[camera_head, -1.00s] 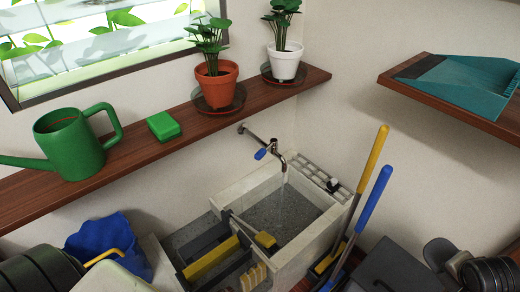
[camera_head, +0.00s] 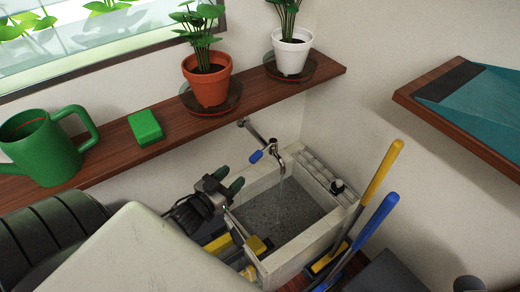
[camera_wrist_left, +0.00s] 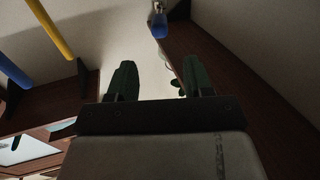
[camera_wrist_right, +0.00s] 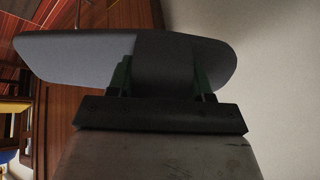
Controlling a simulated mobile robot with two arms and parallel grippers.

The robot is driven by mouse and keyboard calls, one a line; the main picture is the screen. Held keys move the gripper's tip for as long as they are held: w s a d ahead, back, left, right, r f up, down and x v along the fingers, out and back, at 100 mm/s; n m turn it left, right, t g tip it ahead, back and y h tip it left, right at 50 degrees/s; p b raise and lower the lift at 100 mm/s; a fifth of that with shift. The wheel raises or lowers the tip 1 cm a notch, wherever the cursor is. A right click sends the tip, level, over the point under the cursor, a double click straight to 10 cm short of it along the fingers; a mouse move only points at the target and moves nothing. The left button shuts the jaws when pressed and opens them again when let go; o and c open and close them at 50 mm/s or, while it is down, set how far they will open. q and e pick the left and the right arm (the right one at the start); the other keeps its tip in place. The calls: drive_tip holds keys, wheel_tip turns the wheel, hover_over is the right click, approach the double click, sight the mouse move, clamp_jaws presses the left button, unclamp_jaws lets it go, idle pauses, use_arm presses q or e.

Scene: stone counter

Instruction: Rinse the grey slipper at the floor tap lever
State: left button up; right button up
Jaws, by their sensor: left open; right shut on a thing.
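The tap (camera_head: 273,150) comes out of the wall over the stone sink (camera_head: 265,194), with a blue lever (camera_head: 256,157) on its left. A faint stream appears to fall from the spout. My left gripper (camera_head: 229,180) is open and empty above the sink's left side, below and left of the lever. In the left wrist view the blue lever (camera_wrist_left: 159,25) shows beyond and between the open fingers (camera_wrist_left: 160,82). My right gripper (camera_wrist_right: 160,78) is shut on the grey slipper (camera_wrist_right: 70,60), which shows side to side in the right wrist view.
A wooden shelf (camera_head: 165,130) above the sink carries a green watering can (camera_head: 50,155), a green block (camera_head: 145,127) and two potted plants. Yellow-handled (camera_head: 380,172) and blue-handled (camera_head: 378,215) tools lean at the sink's right. A teal dustpan (camera_head: 485,98) lies on the right shelf.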

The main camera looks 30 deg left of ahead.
sight(251, 160)
use_arm(q)
drive_tip(key=w, duration=0.7)
drive_tip(key=w+d, duration=0.1)
drive_tip(key=w, duration=0.3)
drive_tip(key=shift+d, duration=0.1)
clamp_jaws()
